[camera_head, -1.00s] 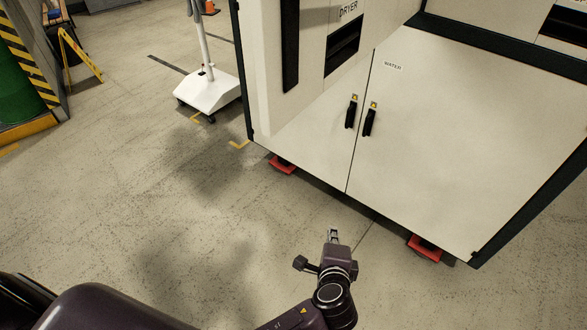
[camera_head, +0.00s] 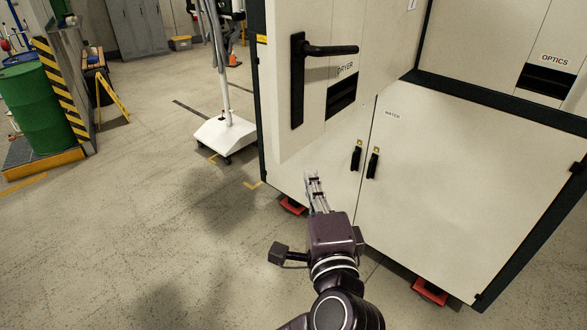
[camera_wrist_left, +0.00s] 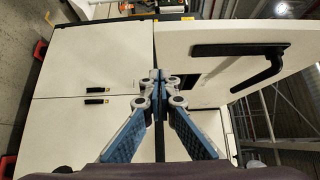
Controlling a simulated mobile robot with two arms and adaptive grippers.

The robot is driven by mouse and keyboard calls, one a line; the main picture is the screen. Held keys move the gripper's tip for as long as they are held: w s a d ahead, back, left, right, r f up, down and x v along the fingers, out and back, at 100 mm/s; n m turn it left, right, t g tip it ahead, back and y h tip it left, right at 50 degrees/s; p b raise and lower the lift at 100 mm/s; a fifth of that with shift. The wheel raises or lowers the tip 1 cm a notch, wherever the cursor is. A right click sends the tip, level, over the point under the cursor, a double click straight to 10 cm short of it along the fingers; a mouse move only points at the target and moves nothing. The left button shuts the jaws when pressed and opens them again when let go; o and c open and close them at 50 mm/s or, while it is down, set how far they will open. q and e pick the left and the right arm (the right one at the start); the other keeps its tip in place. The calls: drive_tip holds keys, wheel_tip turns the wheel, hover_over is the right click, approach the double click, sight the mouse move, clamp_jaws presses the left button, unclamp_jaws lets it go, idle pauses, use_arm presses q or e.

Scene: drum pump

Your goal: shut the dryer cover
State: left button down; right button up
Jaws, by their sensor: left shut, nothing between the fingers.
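The dryer cover (camera_head: 290,127) is the cream panel marked DRYER, with a dark slot and a black lever handle (camera_head: 330,50). It appears to stand out at an angle from the cabinet, its free edge at the left in the head view. In the left wrist view the cover (camera_wrist_left: 222,73) slants across the right side, with its handle (camera_wrist_left: 245,52) above and right of my fingers. My left gripper (camera_head: 312,178) is shut and empty, below the cover's lower edge in the head view; whether it touches the cover cannot be told. My right gripper is out of view.
The lower cabinet doors (camera_head: 450,190), with small black handles, stand behind and right of my left gripper. Red feet (camera_head: 430,291) jut out at floor level. A white wheeled stand (camera_head: 226,135) is left of the cabinet. The floor at left is open.

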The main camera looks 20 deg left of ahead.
sight(291, 155)
use_arm(q)
drive_tip(key=w+a, duration=0.1)
drive_tip(key=a, duration=0.1)
drive_tip(key=w+a, duration=0.2)
drive_tip(key=shift+w+b, duration=0.15)
drive_tip(key=shift+b, duration=0.25)
drive_tip(key=shift+w+a, duration=0.1)
drive_tip(key=shift+a, duration=0.35)
